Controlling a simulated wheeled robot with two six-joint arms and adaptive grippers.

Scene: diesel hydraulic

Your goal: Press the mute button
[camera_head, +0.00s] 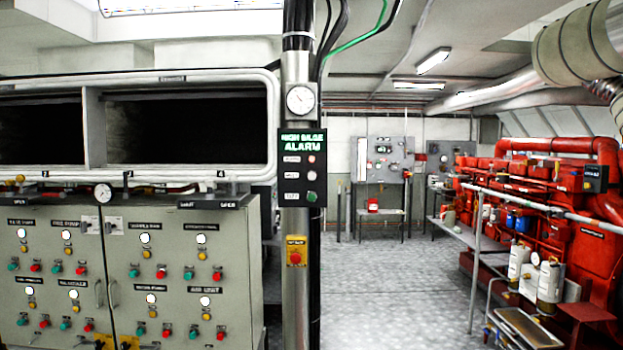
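A black alarm panel (291,167) with green lettering "HIGH BILGE ALARM" is mounted on a shiny vertical column (297,222) near the middle of the head view. Neither of my grippers shows in the head view, and nothing covers the panel.
Grey control cabinets (122,270) with several coloured buttons stand left of the column. A yellow box with a red button (296,251) sits below the panel; a gauge (300,99) is above it. Red engine machinery (590,240) and a railing are at right. The metal floor (390,290) between is clear.

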